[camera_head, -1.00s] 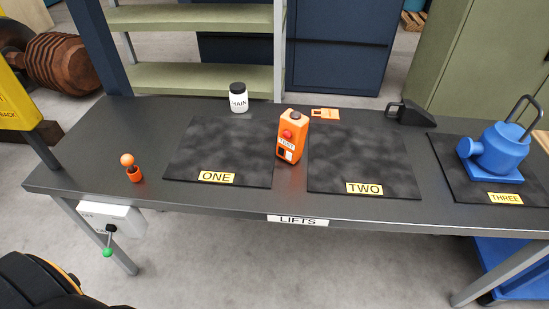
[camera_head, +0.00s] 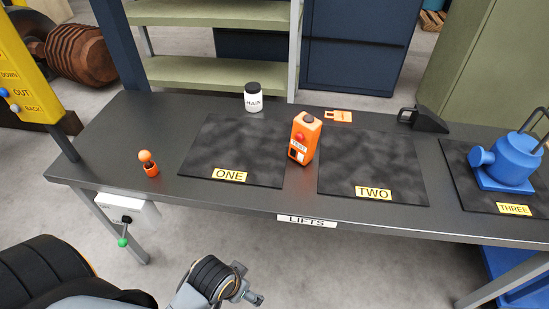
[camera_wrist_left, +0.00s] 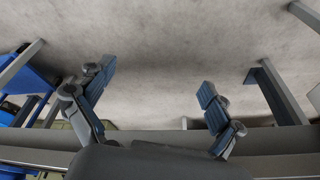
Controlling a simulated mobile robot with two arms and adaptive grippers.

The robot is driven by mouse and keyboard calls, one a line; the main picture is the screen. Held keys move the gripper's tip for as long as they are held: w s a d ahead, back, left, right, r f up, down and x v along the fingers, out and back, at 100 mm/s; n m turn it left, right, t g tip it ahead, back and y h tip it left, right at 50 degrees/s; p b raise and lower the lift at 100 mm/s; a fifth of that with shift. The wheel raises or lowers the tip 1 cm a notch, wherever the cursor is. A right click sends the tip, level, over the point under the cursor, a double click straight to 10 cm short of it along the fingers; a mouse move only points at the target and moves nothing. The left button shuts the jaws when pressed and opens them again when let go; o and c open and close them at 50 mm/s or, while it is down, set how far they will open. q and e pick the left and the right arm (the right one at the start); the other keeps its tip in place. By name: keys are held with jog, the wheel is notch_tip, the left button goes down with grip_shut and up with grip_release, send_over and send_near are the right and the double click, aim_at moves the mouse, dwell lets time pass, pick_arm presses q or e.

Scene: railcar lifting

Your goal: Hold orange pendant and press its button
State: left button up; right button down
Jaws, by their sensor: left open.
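The orange pendant (camera_head: 304,138) stands upright on the dark table between mat ONE and mat TWO. It has a red button (camera_head: 300,136) on its front, a TEST label below that and a dark top. My left arm comes in at the bottom left of the head view, and its gripper (camera_head: 254,298) is low in front of the table, well apart from the pendant. In the left wrist view the gripper (camera_wrist_left: 158,100) has its two fingers spread wide with only grey floor between them. My right gripper is in neither view.
Mat ONE (camera_head: 232,140) and mat TWO (camera_head: 370,160) flank the pendant. A white MAIN jar (camera_head: 253,99), an orange tag (camera_head: 338,116) and a dark wedge-shaped item (camera_head: 424,121) stand behind. An orange knob (camera_head: 148,163), a lever box (camera_head: 125,210) and a blue pump (camera_head: 505,162) are farther out.

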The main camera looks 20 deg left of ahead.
aim_at(305, 133)
pick_arm(q)
notch_tip(305, 133, up, 6)
jog(key=w+d+r+n+t+h, duration=0.1)
jog(key=w+r+n+t+h, duration=0.1)
jog(key=w+n, duration=0.5)
jog(key=w+d+r+n+t+h, duration=0.1)
jog(key=w+r+n+t+h, duration=0.1)
jog(key=w+r+n+t, duration=0.2)
jog(key=w+d+r+n+t+h, duration=0.2)
jog(key=w+r+n+t+h, duration=0.1)
jog(key=w+n, duration=0.6)
jog(key=shift+w+d+r+n+t, duration=0.15)
jog(key=shift+n+t, duration=0.1)
jog(key=shift+n, duration=0.3)
jog(key=shift+w+a+r+n+t, duration=0.15)
jog(key=shift+n+t, duration=0.1)
jog(key=shift+n, duration=0.3)
jog(key=w+a+r+n+t+y, duration=0.35)
jog(key=w+a+n, duration=0.3)
jog(key=n, duration=0.55)
jog(key=shift+t+h, duration=0.35)
jog(key=x, duration=1.3)
jog(key=shift+a+f, duration=0.1)
jog(key=shift+a, duration=0.2)
jog(key=c, duration=1.5)
